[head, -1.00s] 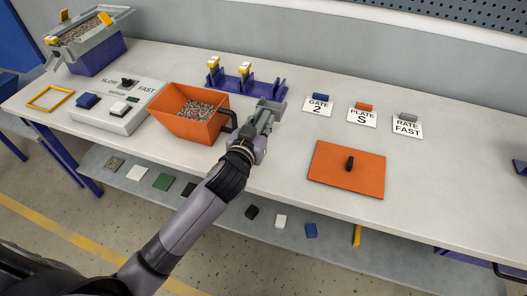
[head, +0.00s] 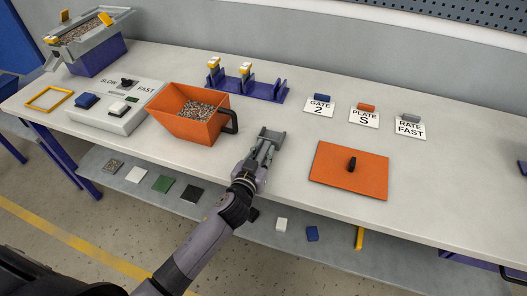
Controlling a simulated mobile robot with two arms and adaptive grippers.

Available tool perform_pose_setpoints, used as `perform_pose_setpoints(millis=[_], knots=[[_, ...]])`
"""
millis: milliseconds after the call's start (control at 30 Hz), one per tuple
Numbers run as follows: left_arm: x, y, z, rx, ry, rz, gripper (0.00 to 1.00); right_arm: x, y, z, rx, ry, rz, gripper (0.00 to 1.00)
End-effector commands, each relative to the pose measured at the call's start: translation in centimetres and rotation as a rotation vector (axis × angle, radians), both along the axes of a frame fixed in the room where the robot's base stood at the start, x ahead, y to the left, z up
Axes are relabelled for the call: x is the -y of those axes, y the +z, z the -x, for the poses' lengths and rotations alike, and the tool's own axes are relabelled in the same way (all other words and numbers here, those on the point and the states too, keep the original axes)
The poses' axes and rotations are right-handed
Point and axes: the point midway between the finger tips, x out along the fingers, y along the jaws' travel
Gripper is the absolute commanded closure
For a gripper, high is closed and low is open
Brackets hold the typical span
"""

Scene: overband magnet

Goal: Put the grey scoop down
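An orange scoop-like bin (head: 184,122) with a black handle (head: 230,121) sits upright on the table and holds mixed grains (head: 196,110). No separate grey scoop can be made out. My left gripper (head: 271,134) is over the table, to the right of the black handle and apart from it. Its grey fingers look open, with nothing seen between them. My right gripper is not in view.
An orange plate (head: 335,178) with a black knob lies to the right. A control box (head: 119,115), yellow frame (head: 49,98) and grey feeder tray (head: 88,38) stand left. A blue rack (head: 262,94) and cards (head: 363,117) are behind. Bare tabletop lies between gripper and cards.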

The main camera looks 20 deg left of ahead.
Motion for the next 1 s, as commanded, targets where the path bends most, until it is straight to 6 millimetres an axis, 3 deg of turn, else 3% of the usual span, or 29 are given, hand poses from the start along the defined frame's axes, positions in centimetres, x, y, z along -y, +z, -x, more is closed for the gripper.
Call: perform_pose_setpoints(millis=[267, 700, 1000], knots=[[0.0, 0.0, 0.0, -0.001, 0.000, -0.001, 0.61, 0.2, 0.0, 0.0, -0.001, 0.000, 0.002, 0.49], [0.0, -0.6, 0.2, 0.000, -0.001, -0.002, 0.61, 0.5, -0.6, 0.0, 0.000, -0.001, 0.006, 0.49], [-0.8, -0.6, 6.1, -0.003, 0.000, 0.003, 0.61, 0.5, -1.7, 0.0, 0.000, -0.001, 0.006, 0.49]])
